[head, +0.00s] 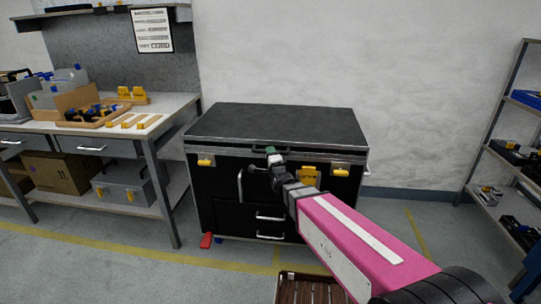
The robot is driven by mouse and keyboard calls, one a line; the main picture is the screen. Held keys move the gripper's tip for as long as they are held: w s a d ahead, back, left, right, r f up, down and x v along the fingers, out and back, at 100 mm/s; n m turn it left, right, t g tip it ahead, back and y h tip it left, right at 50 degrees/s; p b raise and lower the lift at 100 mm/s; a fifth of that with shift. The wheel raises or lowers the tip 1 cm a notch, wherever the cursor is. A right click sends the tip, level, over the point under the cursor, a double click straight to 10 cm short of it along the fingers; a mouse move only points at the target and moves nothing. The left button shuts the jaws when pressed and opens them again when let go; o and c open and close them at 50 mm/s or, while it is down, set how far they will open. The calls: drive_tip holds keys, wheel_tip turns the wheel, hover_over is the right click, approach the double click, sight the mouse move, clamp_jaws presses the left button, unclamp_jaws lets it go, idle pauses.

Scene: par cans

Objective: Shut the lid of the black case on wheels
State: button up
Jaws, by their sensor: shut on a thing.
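The black case (228,191) on wheels stands in the middle of the head view, with yellow latches and silver handles on its front. Its black lid (280,122) lies flat or nearly flat over the body; I cannot tell whether a thin gap is left along the front. A dark handle (262,150) sits at the middle of the lid's front edge. My gripper (272,157) is at this handle and shut on it; the fingers are small and partly hidden. My pink forearm comes in from the lower right and covers the case's lower right front.
A workbench (178,103) with trays and boxes stands close on the left. A shelf rack (490,155) with bins stands at the right. A brown slatted item (303,289) lies on the floor in front. A red wedge-like piece (206,240) is by the case's lower left corner.

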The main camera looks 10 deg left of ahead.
drive_tip(key=v, duration=1)
drive_tip(key=shift+s+d, duration=0.2)
drive_tip(key=shift+f, duration=0.1)
